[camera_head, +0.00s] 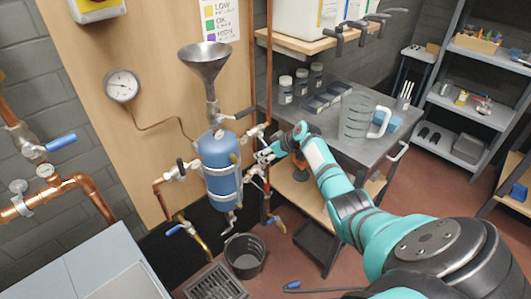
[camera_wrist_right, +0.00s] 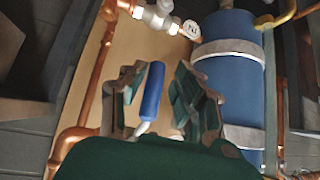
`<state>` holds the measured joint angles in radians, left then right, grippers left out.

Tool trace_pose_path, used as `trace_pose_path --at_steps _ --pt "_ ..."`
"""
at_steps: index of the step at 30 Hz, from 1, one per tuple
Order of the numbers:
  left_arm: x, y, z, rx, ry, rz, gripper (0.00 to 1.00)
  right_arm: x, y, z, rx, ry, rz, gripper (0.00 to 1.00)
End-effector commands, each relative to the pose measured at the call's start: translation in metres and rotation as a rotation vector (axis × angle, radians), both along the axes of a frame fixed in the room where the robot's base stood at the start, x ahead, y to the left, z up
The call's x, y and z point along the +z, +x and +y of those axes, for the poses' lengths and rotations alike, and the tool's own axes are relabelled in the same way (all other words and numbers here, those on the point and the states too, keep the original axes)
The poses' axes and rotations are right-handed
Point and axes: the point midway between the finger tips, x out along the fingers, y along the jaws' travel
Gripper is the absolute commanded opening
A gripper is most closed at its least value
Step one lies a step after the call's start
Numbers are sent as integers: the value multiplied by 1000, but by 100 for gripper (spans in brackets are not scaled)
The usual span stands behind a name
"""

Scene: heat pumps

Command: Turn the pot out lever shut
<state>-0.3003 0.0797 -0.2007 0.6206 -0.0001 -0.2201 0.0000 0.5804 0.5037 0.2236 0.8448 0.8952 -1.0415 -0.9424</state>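The blue pot tank (camera_head: 220,165) hangs on the wooden board, and it also shows in the right wrist view (camera_wrist_right: 230,75). My right gripper (camera_head: 266,156) is just right of the tank, by its side pipes and valves. In the right wrist view my right gripper (camera_wrist_right: 160,95) is open, with a blue lever (camera_wrist_right: 152,92) on a pale stem between its fingers. A gap shows between the lever and the right-hand finger. In the head view this lever is hidden or too small to tell, and no label shows on it. My left gripper is not in view.
A funnel (camera_head: 205,60) stands above the tank, with a gauge (camera_head: 122,86) to its left. Another blue-handled valve (camera_head: 176,230) sits lower left. A dark bucket (camera_head: 244,256) is below. A metal table (camera_head: 345,145) with a clear jug (camera_head: 357,115) stands to the right.

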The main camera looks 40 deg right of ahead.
Motion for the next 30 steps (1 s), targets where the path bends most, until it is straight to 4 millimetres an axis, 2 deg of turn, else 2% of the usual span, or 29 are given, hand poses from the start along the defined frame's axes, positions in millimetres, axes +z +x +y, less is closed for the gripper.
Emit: trace_pose_path --at_steps 9,14,30 --pt "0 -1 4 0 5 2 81 4 1 -3 -5 -4 -8 39" --pt "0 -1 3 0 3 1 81 11 -5 -7 -6 -6 -11 39" --pt "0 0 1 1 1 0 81 78 -71 -25 -4 -6 -7 39"
